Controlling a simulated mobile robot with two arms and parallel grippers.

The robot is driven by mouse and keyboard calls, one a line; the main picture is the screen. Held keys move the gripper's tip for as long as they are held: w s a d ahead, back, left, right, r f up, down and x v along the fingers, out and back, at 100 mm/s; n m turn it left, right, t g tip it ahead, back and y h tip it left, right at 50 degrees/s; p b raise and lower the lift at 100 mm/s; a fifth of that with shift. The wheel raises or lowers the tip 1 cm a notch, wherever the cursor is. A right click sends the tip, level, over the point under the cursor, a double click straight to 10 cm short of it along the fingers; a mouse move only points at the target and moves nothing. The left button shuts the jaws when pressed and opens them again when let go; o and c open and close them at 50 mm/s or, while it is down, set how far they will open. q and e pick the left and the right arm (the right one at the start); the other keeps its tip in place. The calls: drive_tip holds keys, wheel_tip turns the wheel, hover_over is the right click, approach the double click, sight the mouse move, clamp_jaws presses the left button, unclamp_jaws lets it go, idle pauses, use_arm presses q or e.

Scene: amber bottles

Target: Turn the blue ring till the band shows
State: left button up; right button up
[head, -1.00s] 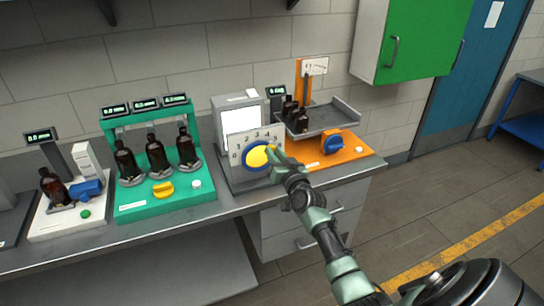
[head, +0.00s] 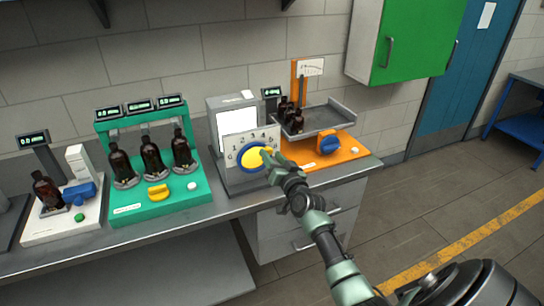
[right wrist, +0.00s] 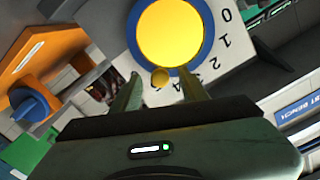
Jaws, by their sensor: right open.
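The blue ring (head: 241,160) surrounds a yellow disc (head: 257,157) on a white number plate (head: 232,147), at the front of a grey unit with a blank white screen (head: 238,123). In the right wrist view the blue ring (right wrist: 209,42) is at the top, with a small yellow knob (right wrist: 160,77) at its lower edge. My right gripper (head: 269,158) is at the ring's right side. In the right wrist view its open fingers (right wrist: 156,92) stand either side of the knob; contact cannot be told. I cannot make out a band. My left gripper is out of view.
To the left, a green stand (head: 125,209) carries amber bottles and a yellow knob. To the right, an orange base (head: 350,149) has a blue knob (head: 330,145) and a raised grey tray (head: 340,115) with bottles. The bench's front edge (head: 230,211) runs below.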

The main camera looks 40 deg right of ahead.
drive_tip(key=v, duration=0.7)
drive_tip(key=shift+b, duration=0.4)
drive_tip(key=shift+s, duration=0.15)
